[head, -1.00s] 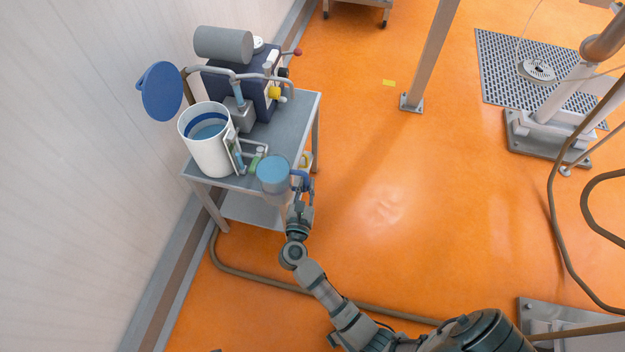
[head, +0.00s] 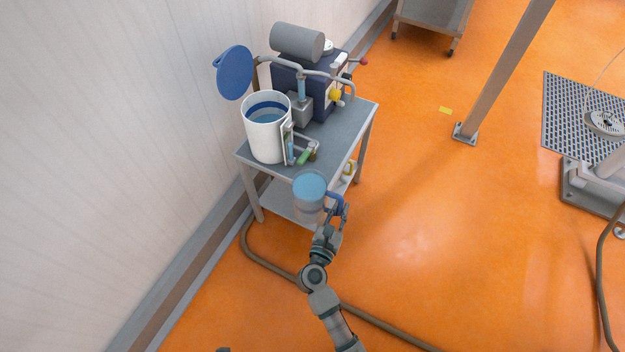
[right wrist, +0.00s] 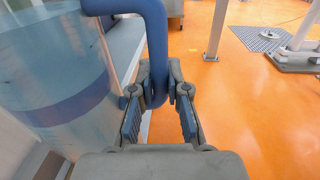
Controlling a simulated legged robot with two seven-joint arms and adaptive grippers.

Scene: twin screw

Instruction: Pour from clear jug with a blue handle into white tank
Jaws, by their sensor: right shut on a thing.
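The clear jug (head: 309,197) with bluish liquid is upright in front of the cart's near edge. Its blue handle (head: 334,203) is held by my right gripper (head: 337,213). In the right wrist view the fingers (right wrist: 159,90) close around the handle (right wrist: 156,40), and the jug (right wrist: 60,75) fills the left side. The white tank (head: 268,138) stands open on the cart, with bluish liquid inside. Its blue round lid (head: 235,72) is raised behind it. The jug is apart from the tank, nearer to me and lower in the picture. My left gripper is not in view.
The grey cart (head: 345,130) also carries a machine (head: 312,88) with pipes and a yellow knob, behind the tank. Green-handled valve fittings (head: 303,157) stand at the tank's right side. A wall is on the left.

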